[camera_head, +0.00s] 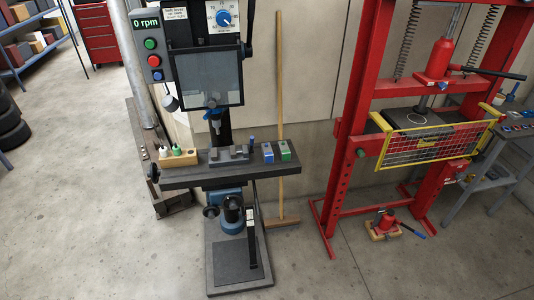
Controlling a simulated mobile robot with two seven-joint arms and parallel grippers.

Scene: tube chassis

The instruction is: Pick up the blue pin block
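A small grey block with a blue face (268,153), which looks like the blue pin block, sits on the dark table (222,171) of the drill press, right of centre. A similar block with a green face (285,150) stands just right of it, near the table's right end. A small dark blue upright piece (252,145) stands to its left. Any pins on the blocks are too small to make out. Neither of my grippers is in view.
A grey clamp or vise (228,154) and a wooden holder with bottles (179,157) share the table. The drill chuck (217,127) hangs above. A broom (280,110) leans behind. A red press (357,120) with a yellow-framed guard stands right. Floor at left is clear.

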